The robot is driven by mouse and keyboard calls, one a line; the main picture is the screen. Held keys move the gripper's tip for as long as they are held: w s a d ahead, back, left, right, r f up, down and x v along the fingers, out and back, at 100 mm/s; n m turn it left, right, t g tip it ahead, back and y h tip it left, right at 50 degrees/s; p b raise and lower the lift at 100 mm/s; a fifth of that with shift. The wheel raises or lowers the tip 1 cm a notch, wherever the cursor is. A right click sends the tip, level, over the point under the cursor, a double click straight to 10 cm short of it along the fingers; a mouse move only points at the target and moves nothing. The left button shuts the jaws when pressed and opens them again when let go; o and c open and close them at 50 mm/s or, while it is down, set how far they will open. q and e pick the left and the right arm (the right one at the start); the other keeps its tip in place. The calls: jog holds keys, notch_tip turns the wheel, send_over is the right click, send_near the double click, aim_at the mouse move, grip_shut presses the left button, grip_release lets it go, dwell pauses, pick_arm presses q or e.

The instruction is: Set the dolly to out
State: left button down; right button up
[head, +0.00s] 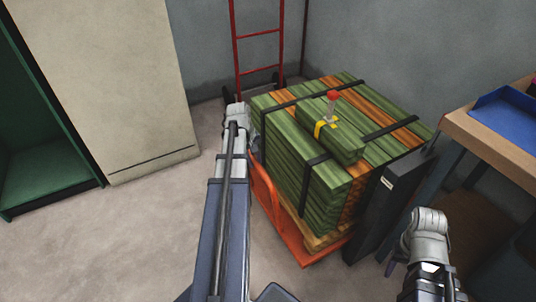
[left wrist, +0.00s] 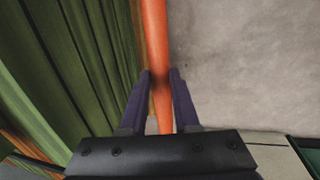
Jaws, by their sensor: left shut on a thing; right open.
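The orange dolly (head: 318,252) stands on the floor under a strapped stack of green and orange-brown boards (head: 322,185). Its orange handle tube (head: 264,190) rises at the stack's left side, partly behind my left arm. In the left wrist view the orange tube (left wrist: 154,35) runs between the two purple fingers of my left gripper (left wrist: 160,78), which is shut on it. My left arm hides that gripper in the head view. My right gripper (head: 391,266) is open at the lower right, mostly hidden by its own wrist, apart from the dolly.
A small green bundle (head: 330,140) with a yellow strap and a red-knobbed lever (head: 333,97) sits on the stack. A red hand truck (head: 257,35) stands behind. A dark box (head: 385,205) and a table with a blue tray (head: 510,118) are at right. Floor at left is clear.

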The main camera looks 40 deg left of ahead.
pick_arm(q)
jog(key=s+a, duration=0.4)
jog(key=s, duration=0.6)
jog(key=s+a, duration=0.5)
jog(key=s, duration=0.6)
jog(key=shift+s, duration=0.25)
jog(key=c, duration=0.7)
grip_release()
jog(key=shift+o, duration=0.2)
jog(key=shift+r, duration=0.15)
notch_tip(320, 180, up, 7)
jog(key=s+p, duration=0.1)
jog(key=p, duration=0.6)
jog(key=shift+s+a+r+p, duration=0.2)
jog(key=shift+a+p, duration=0.05)
jog(key=shift+p, duration=0.1)
